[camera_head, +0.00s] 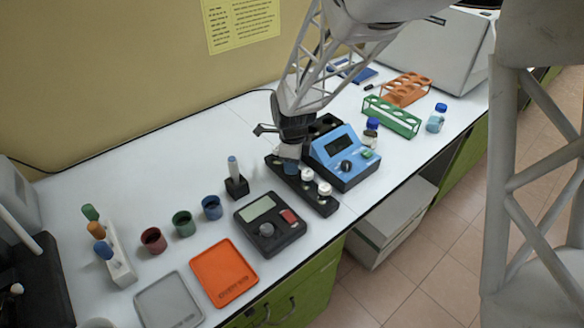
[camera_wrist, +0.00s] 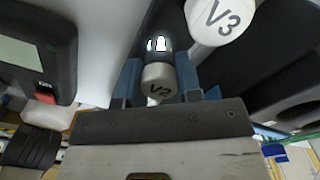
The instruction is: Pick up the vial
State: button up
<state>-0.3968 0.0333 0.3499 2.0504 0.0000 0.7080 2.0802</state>
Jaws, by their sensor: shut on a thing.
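The vial with the white cap marked V2 (camera_wrist: 158,76) is between the two blue fingers of my gripper (camera_wrist: 160,84) in the wrist view. My gripper is shut on it, with a finger on either side of the cap. In the head view my gripper (camera_head: 290,166) points down over the left part of a black vial rack (camera_head: 318,203), and the held vial is hidden there. Whether its base is still in the rack I cannot tell. A vial marked V3 (camera_wrist: 221,18) is close by at the upper right of the wrist view.
Two white-capped vials (camera_head: 325,189) stand in the rack to the right of my gripper. A blue instrument (camera_head: 342,150) is close behind it. A black scale (camera_head: 270,226) lies in front, beside a pen-like tool in a black stand (camera_head: 236,186). White table is clear at the back left.

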jog(key=shift+r, duration=0.15)
jog(key=shift+r, duration=4.9)
jog(key=w+d+r, duration=0.2)
jog(key=w+d, duration=0.2)
jog(key=w, duration=0.4)
jog(key=w+d+r, duration=0.2)
jog(key=w+d, duration=0.3)
jog(key=w, duration=0.3)
jog(key=shift+w+d+r, duration=0.3)
jog(key=shift+w+r, duration=0.05)
jog(key=shift+f, duration=0.15)
jog(key=shift+f, duration=2.55)
jog(key=shift+f, duration=1.25)
